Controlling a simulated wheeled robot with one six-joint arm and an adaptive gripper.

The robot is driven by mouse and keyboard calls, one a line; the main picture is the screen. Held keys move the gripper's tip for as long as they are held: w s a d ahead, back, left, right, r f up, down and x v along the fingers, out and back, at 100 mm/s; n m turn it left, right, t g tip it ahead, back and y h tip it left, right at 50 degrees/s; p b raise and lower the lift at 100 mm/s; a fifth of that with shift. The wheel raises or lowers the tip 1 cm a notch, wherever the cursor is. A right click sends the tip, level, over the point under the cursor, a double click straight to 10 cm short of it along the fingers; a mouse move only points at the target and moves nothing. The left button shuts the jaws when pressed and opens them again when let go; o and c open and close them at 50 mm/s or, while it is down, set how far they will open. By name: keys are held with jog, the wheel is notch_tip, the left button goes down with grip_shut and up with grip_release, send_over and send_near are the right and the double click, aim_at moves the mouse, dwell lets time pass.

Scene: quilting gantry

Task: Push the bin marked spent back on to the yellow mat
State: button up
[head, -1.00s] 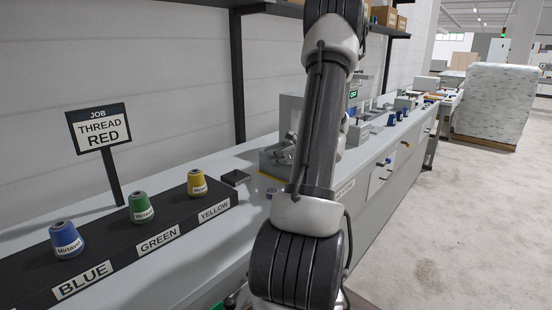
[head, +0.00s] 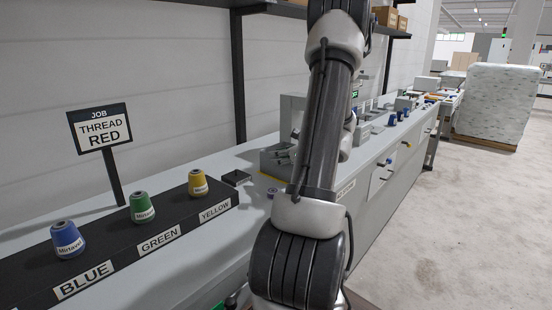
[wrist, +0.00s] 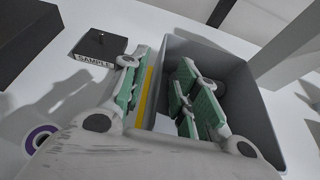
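The grey open bin (wrist: 232,68) fills the right middle of the wrist view. In the head view a grey box (head: 270,160) on the bench, partly behind my arm, looks like the same bin. No spent mark is readable. A strip of the yellow mat (wrist: 146,97) shows along the bin's left side. My gripper (wrist: 163,62) has its green-padded fingers apart. The right finger reaches inside the bin and the left one is outside it, with the bin's left wall between them. I cannot tell whether either finger touches the wall.
A dark block labelled SAMPLE (wrist: 99,46) and a purple-ringed roll (wrist: 42,138) lie left of the bin. The dark thread rack (head: 120,243) with blue, green and yellow cones and the job sign (head: 102,128) stand further left on the bench.

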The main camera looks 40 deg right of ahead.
jog(key=v, duration=1)
dwell(0.3)
